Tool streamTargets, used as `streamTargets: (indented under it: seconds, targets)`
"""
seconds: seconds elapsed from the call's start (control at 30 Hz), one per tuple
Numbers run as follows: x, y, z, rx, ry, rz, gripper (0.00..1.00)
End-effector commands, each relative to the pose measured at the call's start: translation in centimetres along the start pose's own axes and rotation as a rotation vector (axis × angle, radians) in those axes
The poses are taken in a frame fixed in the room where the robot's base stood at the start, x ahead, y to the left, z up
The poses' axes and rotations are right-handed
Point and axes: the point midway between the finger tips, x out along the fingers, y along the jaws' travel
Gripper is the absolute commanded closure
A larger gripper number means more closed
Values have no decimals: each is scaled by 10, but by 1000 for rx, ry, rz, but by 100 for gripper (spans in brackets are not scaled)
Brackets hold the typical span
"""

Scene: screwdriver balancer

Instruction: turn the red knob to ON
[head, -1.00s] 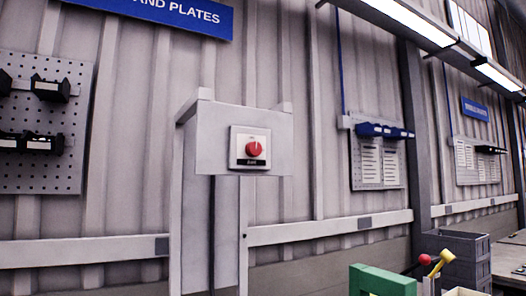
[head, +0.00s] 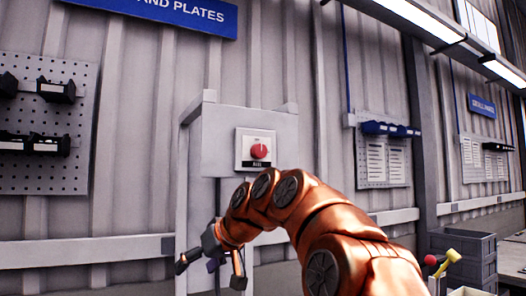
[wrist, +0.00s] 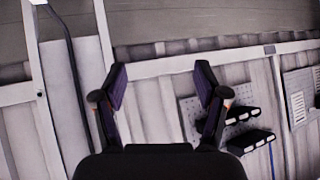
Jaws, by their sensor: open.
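The red knob (head: 260,151) sits on a pale square plate (head: 243,148) with a dark label strip under it. The plate is on the front of a grey box (head: 215,140) fixed high on a stand by the wall. The knob's pale mark points roughly up; the lettering is too small to read. My gripper (head: 210,272) is open and empty, below and left of the knob, apart from it. In the wrist view my gripper (wrist: 160,80) has its two dark fingers spread with nothing between them; the knob is not in that view.
A pegboard with black holders (head: 40,120) hangs left on the ribbed wall. A board with blue bins (head: 390,129) hangs right. A horizontal rail (head: 80,252) runs along the wall.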

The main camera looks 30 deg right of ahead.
Motion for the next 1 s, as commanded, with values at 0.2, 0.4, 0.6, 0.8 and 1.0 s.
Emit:
streamTargets:
  seconds: [0.2, 0.4, 0.6, 0.8, 1.0]
  targets:
    - [-44, 46, -80, -41, 201, 42, 27]
    - [-95, 89, -134, -92, 373, 109, 27]
    - [-152, 129, -173, -157, 529, 204, 27]
    - [-202, 156, -192, -223, 646, 301, 27]
    - [-228, 166, -198, -263, 700, 355, 27]
